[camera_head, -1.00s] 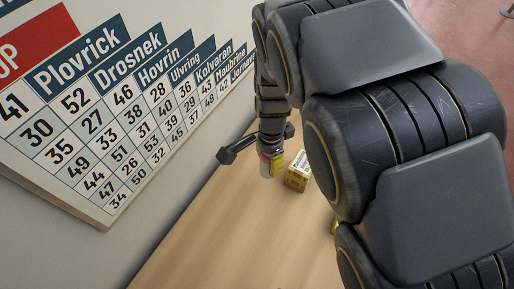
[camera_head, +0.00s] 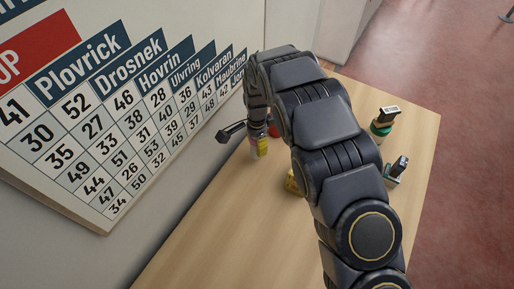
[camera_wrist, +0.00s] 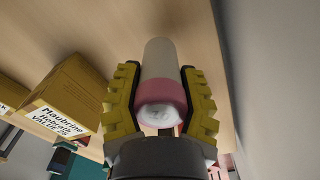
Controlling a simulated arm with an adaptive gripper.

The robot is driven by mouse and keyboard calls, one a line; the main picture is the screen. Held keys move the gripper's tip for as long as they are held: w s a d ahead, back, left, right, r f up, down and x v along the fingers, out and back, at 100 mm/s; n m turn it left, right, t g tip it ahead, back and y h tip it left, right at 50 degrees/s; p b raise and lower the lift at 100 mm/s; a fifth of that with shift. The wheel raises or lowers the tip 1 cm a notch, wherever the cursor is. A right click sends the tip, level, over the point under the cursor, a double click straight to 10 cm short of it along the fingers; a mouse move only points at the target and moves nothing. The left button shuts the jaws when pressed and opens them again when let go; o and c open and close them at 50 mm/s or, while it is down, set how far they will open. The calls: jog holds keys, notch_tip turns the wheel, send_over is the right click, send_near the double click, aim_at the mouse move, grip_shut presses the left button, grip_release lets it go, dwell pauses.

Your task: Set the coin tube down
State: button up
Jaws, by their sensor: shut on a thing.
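The coin tube (camera_wrist: 160,62) is a cream cylinder with a pink band and a pale, coin-like end facing the wrist camera. My gripper (camera_wrist: 160,98) is shut around it, a yellow ridged pad on each side. In the head view my gripper (camera_head: 259,147) is low over the far left part of the wooden counter (camera_head: 205,225), near the wall. The tube is mostly hidden there by the gripper. I cannot tell whether its lower end touches the counter.
A yellow labelled box (camera_wrist: 62,100) stands beside the gripper; it shows partly behind my arm in the head view (camera_head: 292,183). A green-and-black item (camera_head: 382,123) and a dark upright item (camera_head: 397,169) stand at the right. A number chart (camera_head: 110,125) hangs left. The front counter is clear.

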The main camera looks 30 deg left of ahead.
jog(key=shift+f, duration=1.2)
jog(key=shift+f, duration=0.15)
jog(key=o, duration=1)
jog(key=shift+o, duration=0.2)
notch_tip(320, 180, up, 11)
jog(key=shift+r, duration=0.1)
jog(key=shift+s+d+r, duration=0.1)
jog(key=shift+r, duration=0.45)
